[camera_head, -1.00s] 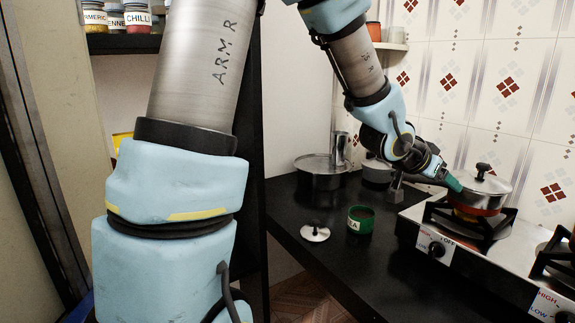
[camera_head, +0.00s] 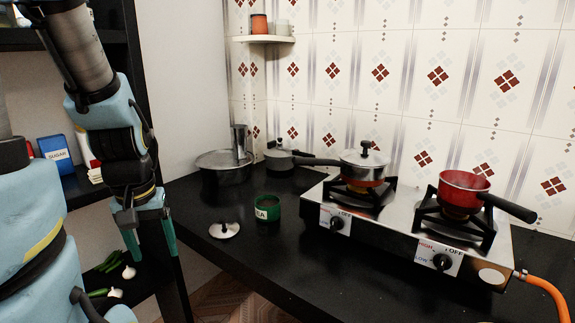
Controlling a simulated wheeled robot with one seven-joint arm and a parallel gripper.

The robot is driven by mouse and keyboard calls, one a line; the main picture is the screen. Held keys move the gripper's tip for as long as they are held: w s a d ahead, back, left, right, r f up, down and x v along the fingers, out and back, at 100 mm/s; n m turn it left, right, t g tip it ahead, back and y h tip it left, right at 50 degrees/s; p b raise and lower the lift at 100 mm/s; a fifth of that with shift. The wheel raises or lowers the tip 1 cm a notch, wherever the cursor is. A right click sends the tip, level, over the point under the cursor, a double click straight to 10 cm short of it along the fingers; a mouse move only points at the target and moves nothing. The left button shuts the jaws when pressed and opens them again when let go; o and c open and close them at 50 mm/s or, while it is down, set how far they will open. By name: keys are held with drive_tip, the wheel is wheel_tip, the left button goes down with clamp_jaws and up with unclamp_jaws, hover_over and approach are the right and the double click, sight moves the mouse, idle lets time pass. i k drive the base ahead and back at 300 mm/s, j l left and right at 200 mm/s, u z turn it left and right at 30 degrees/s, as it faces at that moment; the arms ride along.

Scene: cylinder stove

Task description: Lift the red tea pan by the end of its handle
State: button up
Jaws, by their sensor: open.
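The red tea pan (camera_head: 462,186) stands upright on the right burner of the stove in the head view. It has no lid, and its black handle (camera_head: 510,206) points to the right and toward me, past the stove's right side. My gripper (camera_head: 151,244) hangs at the left with its two green fingers pointing down and spread apart. It is open and empty, in front of the shelves and far to the left of the pan.
A green tea tin (camera_head: 267,208), a loose lid (camera_head: 224,230) and a steel pot (camera_head: 224,170) stand on the black counter (camera_head: 275,262). An orange gas hose (camera_head: 545,287) leaves the stove's right side.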

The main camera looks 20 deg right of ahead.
sight(455, 199)
drive_tip(key=l+z, duration=0.95)
drive_tip(key=i+j, duration=0.05)
